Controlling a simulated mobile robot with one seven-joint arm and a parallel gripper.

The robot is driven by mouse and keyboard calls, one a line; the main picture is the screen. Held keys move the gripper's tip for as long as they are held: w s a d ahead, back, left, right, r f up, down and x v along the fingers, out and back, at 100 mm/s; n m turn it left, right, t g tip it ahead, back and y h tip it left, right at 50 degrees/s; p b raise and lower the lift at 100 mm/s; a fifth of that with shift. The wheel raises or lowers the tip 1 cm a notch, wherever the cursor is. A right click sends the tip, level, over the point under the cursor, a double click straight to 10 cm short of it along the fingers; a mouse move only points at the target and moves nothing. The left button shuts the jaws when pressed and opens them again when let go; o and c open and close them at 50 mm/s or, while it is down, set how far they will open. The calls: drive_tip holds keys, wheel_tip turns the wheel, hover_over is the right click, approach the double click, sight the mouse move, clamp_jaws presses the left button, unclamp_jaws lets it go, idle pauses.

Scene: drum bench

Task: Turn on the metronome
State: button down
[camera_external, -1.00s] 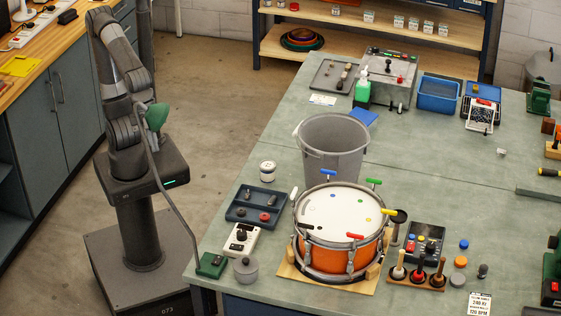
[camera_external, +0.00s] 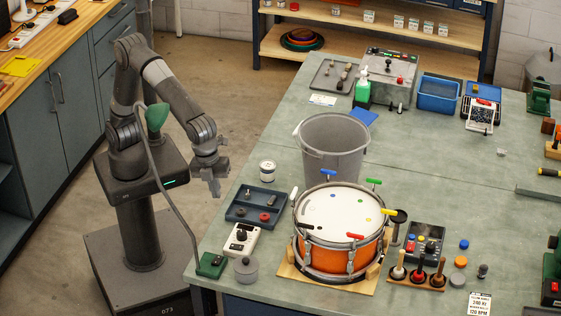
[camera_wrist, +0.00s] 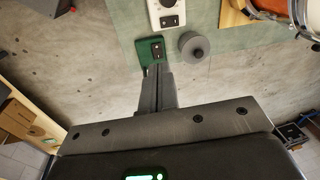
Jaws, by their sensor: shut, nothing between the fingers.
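I cannot tell for sure which device is the metronome. A white box (camera_external: 241,239) with a dark round knob lies near the bench's front-left edge; it shows in the wrist view (camera_wrist: 160,6) at the top. My gripper (camera_external: 215,186) is shut and empty, off the bench's left edge and above floor height. Its closed fingers (camera_wrist: 157,69) point towards the green box in the wrist view.
A grey lidded pot (camera_external: 246,270) stands beside the green box. A dark tray (camera_external: 232,211) with small parts lies behind the white box. An orange drum (camera_external: 324,259) and a grey bin (camera_external: 338,160) stand to the right. Open floor lies left of the bench.

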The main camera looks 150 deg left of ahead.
drive_tip(key=m, duration=0.1)
hover_over(241, 246)
drive_tip(key=s+d, duration=0.1)
wheel_tip(241, 246, down, 4)
drive_tip(key=shift+s+d+f+g, duration=0.1)
drive_tip(key=shift+d+f+g, duration=0.1)
drive_tip(key=shift+g, duration=0.2)
drive_tip(key=f, duration=0.9)
drive_tip(key=w+a+f, duration=0.1)
drive_tip(key=f, duration=0.3)
drive_tip(key=shift+w+a+f, duration=0.1)
drive_tip(key=shift+f, duration=0.25)
drive_tip(key=shift+f, duration=0.1)
drive_tip(key=shift+f, duration=0.15)
drive_tip(key=shift+s+d+r, duration=0.25)
drive_tip(key=shift+s+d, duration=0.25)
